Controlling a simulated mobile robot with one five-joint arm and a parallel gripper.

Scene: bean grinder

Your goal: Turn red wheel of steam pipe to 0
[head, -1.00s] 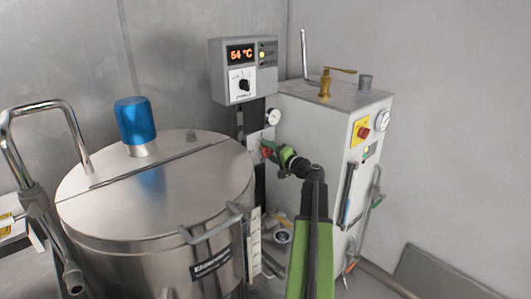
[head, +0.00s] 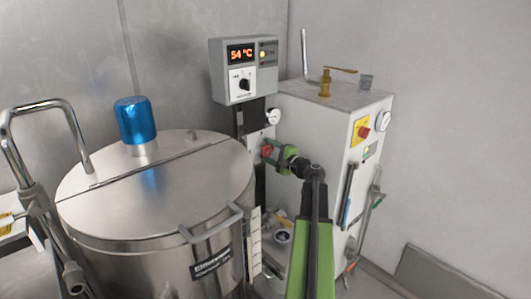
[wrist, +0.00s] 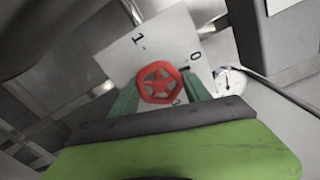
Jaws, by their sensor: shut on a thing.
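The red wheel (wrist: 159,83), a round handwheel with a star-shaped centre, is in the middle of the wrist view. It sits in front of a white plate (wrist: 160,42) marked 1 at upper left and 0 at right; a third mark below is partly hidden. A dark mark lies between the wheel and the 0; I cannot tell whether it is a pointer. My gripper (wrist: 161,86) is shut on the red wheel, one green finger on each side. In the head view the wheel (head: 267,150) shows small at the gripper's tip, right of the steel drum.
The steel drum (head: 150,205) with a blue cap stands close on the left. A control box (head: 244,70) reading 54 °C is above the wheel. Floor at right is clear.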

